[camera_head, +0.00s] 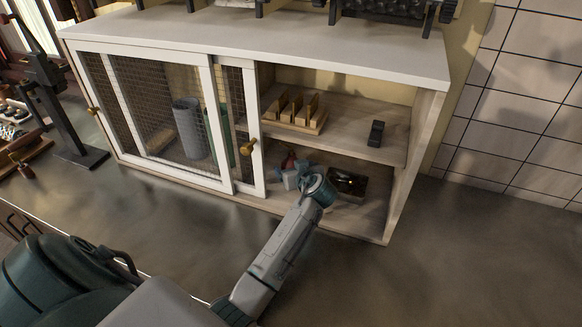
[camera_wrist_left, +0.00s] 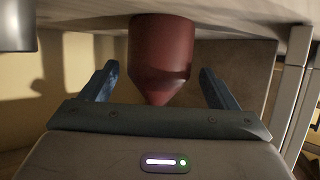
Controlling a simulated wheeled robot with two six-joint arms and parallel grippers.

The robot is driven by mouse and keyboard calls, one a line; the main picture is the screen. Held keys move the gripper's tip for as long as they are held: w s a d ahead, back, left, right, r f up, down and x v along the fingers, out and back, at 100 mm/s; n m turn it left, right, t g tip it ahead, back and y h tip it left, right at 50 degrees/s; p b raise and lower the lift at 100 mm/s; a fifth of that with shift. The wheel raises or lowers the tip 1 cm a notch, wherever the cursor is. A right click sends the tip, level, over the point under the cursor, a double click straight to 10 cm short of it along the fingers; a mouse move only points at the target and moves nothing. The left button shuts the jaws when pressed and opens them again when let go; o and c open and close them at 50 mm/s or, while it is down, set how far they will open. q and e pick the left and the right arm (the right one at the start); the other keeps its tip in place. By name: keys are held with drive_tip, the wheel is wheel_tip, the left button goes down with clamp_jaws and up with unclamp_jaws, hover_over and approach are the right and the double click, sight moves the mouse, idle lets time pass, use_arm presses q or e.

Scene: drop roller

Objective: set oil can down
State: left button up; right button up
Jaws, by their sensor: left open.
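The oil can (camera_wrist_left: 161,42) is dark red, with a tapered end that points toward my gripper's palm in the left wrist view. A small red part of the oil can (camera_head: 289,159) shows in the head view on the lower shelf of the cabinet (camera_head: 270,50). My left gripper (camera_head: 290,177) reaches into the cabinet's open right half, beside the oil can. Its fingers are open, one on each side of the can, with visible gaps in the left wrist view. The can's base is mostly hidden in the head view. My right gripper is not in view.
A dark box-like object (camera_head: 347,183) sits right of my gripper on the lower shelf. The upper shelf (camera_head: 345,124) holds a wooden rack (camera_head: 294,113) and a small black object (camera_head: 376,133). Mesh sliding doors (camera_head: 160,115) cover the left half. The counter in front is clear.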

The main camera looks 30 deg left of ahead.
use_arm(q)
drive_tip(key=b+v, duration=0.2)
drive_tip(key=v, duration=0.7)
drive_tip(key=shift+d, duration=0.1)
drive_tip(key=shift+s+d+r, duration=0.1)
drive_tip(key=shift+s, duration=0.05)
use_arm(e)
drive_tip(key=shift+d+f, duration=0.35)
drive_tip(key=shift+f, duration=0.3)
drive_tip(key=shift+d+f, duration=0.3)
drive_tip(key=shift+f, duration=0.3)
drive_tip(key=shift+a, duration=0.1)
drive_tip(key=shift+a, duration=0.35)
